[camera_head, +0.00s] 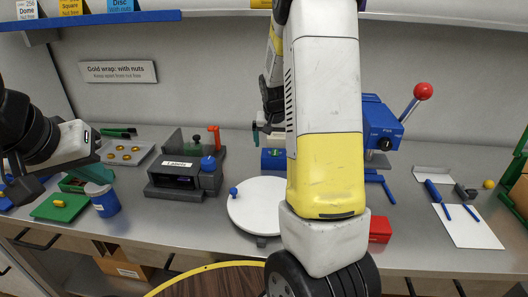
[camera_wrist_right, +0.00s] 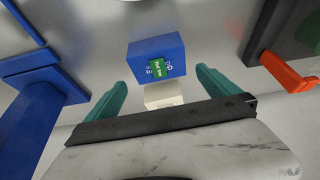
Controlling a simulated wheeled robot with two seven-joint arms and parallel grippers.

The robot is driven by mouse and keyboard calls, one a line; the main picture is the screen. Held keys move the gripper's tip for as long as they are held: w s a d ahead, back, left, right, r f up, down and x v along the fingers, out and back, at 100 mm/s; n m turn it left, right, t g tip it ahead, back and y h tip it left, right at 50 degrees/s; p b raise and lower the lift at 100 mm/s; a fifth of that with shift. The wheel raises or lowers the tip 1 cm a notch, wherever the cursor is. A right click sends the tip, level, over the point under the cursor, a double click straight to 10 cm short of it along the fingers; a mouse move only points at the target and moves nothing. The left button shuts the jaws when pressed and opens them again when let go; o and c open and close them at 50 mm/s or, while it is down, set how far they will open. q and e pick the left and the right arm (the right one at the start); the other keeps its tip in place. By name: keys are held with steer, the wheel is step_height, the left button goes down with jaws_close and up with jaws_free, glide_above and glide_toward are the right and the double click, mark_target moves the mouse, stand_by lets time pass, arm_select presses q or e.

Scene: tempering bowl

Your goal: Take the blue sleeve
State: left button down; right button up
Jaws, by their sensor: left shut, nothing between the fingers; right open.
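A blue block (camera_wrist_right: 174,48) with a green label reading "Nut free" is ahead of my right gripper (camera_wrist_right: 160,78) in the right wrist view; it looks like the blue sleeve. In the head view the same block (camera_head: 273,160) stands at the back of the counter, left of my right arm. My right gripper is open, its teal fingers either side of the line to the block, with nothing visibly gripped. A small cream piece (camera_wrist_right: 163,101) shows just below the block. My left gripper (camera_head: 98,183) is shut and empty at the left, close to a blue cup (camera_head: 106,206).
A white round turntable (camera_head: 252,212) stands in front of the block, partly hidden by my right arm. A dark label box (camera_head: 172,182) is to its left. A blue press (camera_head: 381,127) with a red knob stands right of the arm. An orange handle (camera_wrist_right: 287,70) lies right in the wrist view.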

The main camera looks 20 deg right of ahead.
mark_target(275, 152)
steer(key=x, duration=0.7)
steer(key=shift+s+f, duration=0.1)
steer(key=shift+s, duration=0.05)
steer(key=c, duration=1)
steer(key=shift+c, duration=0.2)
